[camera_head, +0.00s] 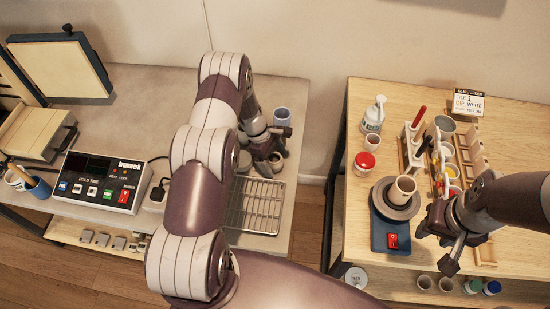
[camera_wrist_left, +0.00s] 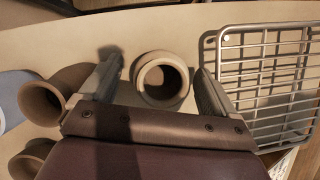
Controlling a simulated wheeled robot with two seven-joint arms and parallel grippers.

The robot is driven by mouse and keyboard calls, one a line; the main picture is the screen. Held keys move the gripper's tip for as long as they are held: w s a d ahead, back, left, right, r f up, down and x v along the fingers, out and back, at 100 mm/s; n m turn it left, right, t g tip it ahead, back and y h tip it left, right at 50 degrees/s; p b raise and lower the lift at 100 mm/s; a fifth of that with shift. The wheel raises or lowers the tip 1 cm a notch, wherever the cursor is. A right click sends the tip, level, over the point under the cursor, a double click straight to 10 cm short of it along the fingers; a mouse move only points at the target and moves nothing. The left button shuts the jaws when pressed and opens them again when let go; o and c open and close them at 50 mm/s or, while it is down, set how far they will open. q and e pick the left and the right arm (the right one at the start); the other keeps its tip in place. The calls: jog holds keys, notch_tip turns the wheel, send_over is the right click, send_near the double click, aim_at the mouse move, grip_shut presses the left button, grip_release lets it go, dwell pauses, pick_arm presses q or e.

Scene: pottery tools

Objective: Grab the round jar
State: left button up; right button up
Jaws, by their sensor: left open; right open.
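A round, grey-brown jar (camera_wrist_left: 160,80) with a dark open mouth stands upright in the left wrist view, between the two spread fingers of my left gripper (camera_wrist_left: 160,88). A gap shows on both sides of it. In the head view, my left gripper (camera_head: 274,147) is low over the left table beside the jars, and the jar (camera_head: 277,161) shows just below its fingers. My right gripper (camera_head: 440,250) is open and empty near the front edge of the right table.
A wire rack (camera_head: 255,206) lies close by; it fills the right of the left wrist view (camera_wrist_left: 268,85). A brown pot (camera_wrist_left: 48,102) and a blue cup (camera_head: 282,117) stand close to the left gripper. A controller box (camera_head: 105,180) is further left. The right table holds several pottery items.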

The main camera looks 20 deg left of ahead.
pick_arm(q)
jog(key=shift+s+d+f, duration=0.1)
jog(key=shift+f, duration=0.5)
jog(key=c, duration=1.1)
jog(key=shift+r, duration=0.2)
